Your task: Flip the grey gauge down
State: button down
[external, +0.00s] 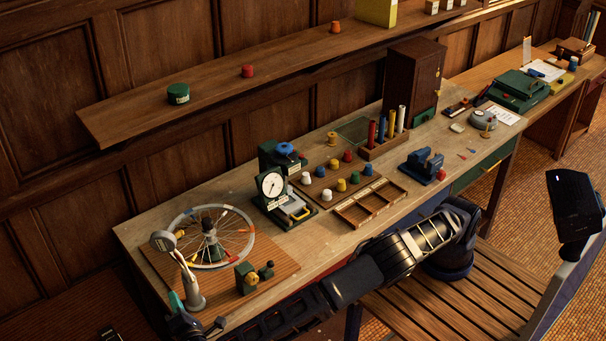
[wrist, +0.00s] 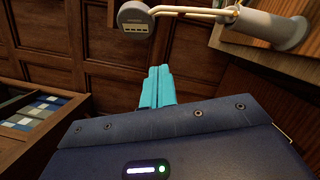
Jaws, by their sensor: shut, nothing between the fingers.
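The grey gauge (external: 163,241) has a round head on thin pale rods rising from a grey post (external: 195,298) at the near left end of the bench. The head is raised, standing above and to the left of the post. In the wrist view, the gauge head (wrist: 135,18) is at the top, and its rods run right to the post (wrist: 278,32). My gripper (external: 176,300) is just left of the post, low by the bench edge. Its teal fingers (wrist: 156,84) are together and empty, apart from the gauge in the wrist view.
A spoked wheel (external: 247,250) stands behind the gauge on a wooden board (external: 280,262). A dial instrument (external: 272,186) stands farther along. My arm runs along the bench's front edge.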

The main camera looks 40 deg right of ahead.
jog(key=w+d+r, duration=0.2)
jog(key=w+d, duration=0.3)
jog(key=w, duration=0.5)
jog(key=shift+d+r, duration=0.25)
jog(key=shift+d, duration=0.1)
jog(key=shift+d, duration=0.1)
dwell(0.5)
jog(key=d+m+g, duration=0.2)
jog(key=d+m, duration=0.8)
jog(key=d, duration=0.1)
jog(key=d+f+m+g+y, duration=0.1)
jog(key=d+f+m+y, duration=0.1)
jog(key=d+f+m, duration=0.4)
jog(key=shift+d+f+m+y, duration=0.3)
jog(key=shift+f+m, duration=0.2)
jog(key=shift+f, duration=1.65)
